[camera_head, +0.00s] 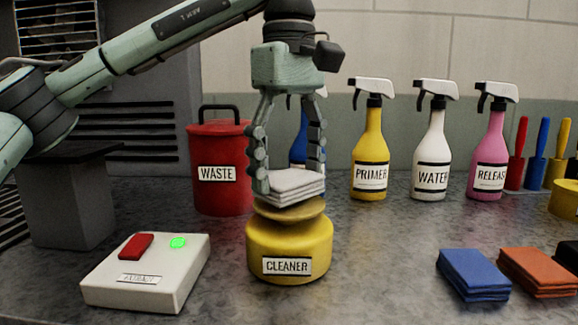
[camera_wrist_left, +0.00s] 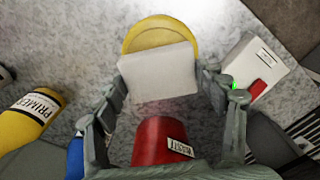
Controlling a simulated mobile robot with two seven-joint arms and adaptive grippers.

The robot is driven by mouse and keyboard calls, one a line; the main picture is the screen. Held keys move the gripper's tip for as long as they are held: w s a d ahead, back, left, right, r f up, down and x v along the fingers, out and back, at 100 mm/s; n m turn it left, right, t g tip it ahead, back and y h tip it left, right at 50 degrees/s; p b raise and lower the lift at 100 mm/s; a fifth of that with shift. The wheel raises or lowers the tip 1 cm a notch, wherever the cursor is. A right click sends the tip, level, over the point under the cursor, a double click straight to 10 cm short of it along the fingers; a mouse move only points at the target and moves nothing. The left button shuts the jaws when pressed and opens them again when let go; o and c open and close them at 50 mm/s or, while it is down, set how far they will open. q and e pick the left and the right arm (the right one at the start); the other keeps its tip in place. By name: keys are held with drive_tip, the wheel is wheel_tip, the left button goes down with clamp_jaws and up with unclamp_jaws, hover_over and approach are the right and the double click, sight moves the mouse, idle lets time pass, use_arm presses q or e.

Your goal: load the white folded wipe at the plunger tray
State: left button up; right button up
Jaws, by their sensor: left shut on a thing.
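My left gripper (camera_head: 289,185) is shut on the white folded wipe (camera_head: 295,184), with one finger on each side of it. The wipe is level, over the dished top of the yellow plunger can (camera_head: 289,250) labelled CLEANER. In the head view its lower edge overlaps the tan plunger tray (camera_head: 290,209); I cannot tell whether they touch. In the left wrist view the wipe (camera_wrist_left: 158,76) lies between the fingertips (camera_wrist_left: 164,82) and covers part of the yellow can (camera_wrist_left: 160,33). My right gripper is not in view.
A red WASTE bin (camera_head: 219,190) stands close behind left. Spray bottles PRIMER (camera_head: 369,150), WATER (camera_head: 429,150) and RELEASE (camera_head: 487,150) stand behind right. A white box (camera_head: 148,275) with a red button and green light is front left. Blue (camera_head: 474,274) and orange (camera_head: 538,270) wipes lie right.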

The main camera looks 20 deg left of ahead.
use_arm(q)
drive_tip(key=shift+f+b, duration=0.45)
drive_tip(key=shift+f, duration=0.4)
idle(1.0)
